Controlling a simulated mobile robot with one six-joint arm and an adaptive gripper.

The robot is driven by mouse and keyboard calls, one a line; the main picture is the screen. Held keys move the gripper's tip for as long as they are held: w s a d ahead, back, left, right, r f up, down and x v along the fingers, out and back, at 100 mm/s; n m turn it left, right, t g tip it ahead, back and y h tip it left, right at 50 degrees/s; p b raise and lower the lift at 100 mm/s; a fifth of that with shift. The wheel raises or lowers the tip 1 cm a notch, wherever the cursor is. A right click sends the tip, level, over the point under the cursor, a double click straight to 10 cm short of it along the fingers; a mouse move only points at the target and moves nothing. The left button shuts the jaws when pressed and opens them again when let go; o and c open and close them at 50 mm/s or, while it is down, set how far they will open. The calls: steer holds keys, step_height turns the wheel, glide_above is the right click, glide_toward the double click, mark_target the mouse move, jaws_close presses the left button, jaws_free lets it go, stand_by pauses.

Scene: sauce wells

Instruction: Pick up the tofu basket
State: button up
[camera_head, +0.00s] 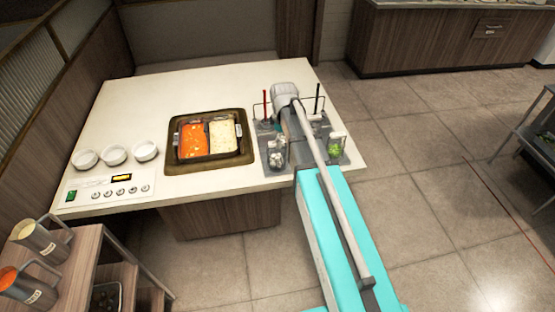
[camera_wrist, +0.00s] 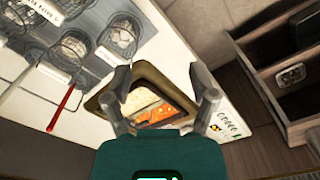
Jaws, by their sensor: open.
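Wire baskets sit in a grey rack on the right end of the counter. One front basket (camera_head: 277,159) holds white pieces; I cannot tell for certain that they are tofu. Another front basket (camera_head: 335,147) holds green food. A red handle (camera_head: 265,104) and a black handle (camera_head: 318,97) stand upright at the back. In the wrist view, baskets (camera_wrist: 118,38) and the red handle (camera_wrist: 63,108) are at upper left, outside the jaws. My gripper (camera_wrist: 161,80) is open and empty, with the hot pot seen beyond its fingers. My arm hides part of the rack in the head view.
A two-part hot pot (camera_head: 208,137) with orange and pale broth is set in the counter (camera_head: 120,110), left of the rack. Several white bowls (camera_head: 115,154) and a control panel (camera_head: 108,191) are farther left. Pitchers (camera_head: 40,240) stand on a wooden shelf at lower left.

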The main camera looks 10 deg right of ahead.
steer(key=w+n, duration=0.7)
steer(key=w, duration=0.5)
steer(key=shift+f, duration=0.25)
steer(key=shift+a+f+b, duration=0.1)
steer(key=shift+f+b, duration=0.05)
steer(key=shift+b, duration=0.2)
steer(key=b, duration=0.8)
glide_toward(277, 154)
steer(key=shift+w+a, duration=0.1)
steer(key=shift+w, duration=0.55)
steer(key=shift+f+b, duration=0.2)
steer(key=shift+b, duration=0.1)
steer(key=shift+f+b, duration=2.45)
steer(key=shift+b, duration=0.05)
jaws_close()
